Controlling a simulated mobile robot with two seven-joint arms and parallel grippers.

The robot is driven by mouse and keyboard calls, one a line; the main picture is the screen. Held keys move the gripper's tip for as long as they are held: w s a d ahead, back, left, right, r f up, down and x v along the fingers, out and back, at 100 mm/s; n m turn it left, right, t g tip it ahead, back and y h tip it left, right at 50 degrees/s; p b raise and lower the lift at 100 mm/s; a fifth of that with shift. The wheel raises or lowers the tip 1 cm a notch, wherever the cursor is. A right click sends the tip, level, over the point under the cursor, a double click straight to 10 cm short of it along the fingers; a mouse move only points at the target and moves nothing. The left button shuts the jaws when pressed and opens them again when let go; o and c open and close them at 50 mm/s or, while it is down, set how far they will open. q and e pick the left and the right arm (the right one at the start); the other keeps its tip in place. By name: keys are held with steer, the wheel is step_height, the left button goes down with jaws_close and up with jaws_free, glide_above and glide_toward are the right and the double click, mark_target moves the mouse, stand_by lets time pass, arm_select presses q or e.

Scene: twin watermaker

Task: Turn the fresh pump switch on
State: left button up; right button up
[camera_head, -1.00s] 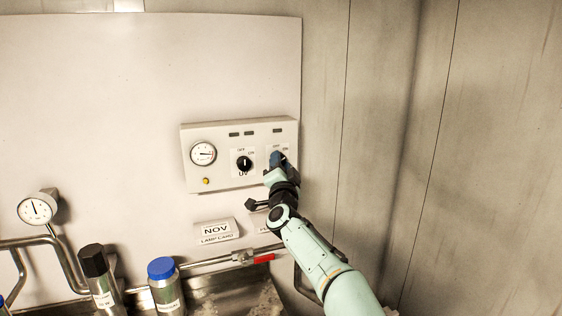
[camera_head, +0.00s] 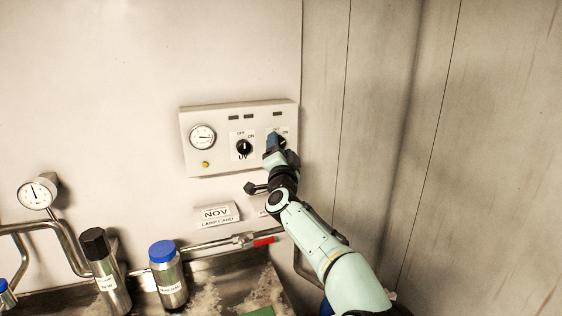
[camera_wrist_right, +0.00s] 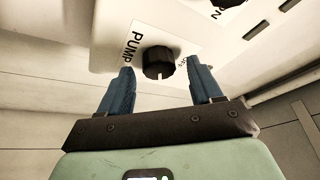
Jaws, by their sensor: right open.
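The pump switch is a round black knob (camera_wrist_right: 158,62) beside a white label reading PUMP in the right wrist view. In the head view it is mostly hidden behind my right gripper (camera_head: 274,144), at the right end of the white control panel (camera_head: 215,165). My right gripper is open. In the wrist view its two blue fingers (camera_wrist_right: 162,84) stand on either side of the knob, with a visible gap on each side. My left gripper is not in view.
A UV knob (camera_head: 244,148) sits left of the pump switch, with a gauge (camera_head: 202,137) and a yellow button (camera_head: 205,165). Below are a NOV card (camera_head: 216,213), a red-handled valve (camera_head: 264,241) and capped bottles (camera_head: 168,275). The wall right of the panel is bare.

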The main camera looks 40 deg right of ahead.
arm_select(q)
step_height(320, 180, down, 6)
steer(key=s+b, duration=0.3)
steer(key=b, duration=0.1)
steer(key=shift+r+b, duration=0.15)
steer(key=shift+b, duration=0.15)
arm_select(e)
steer(key=v, duration=1.3)
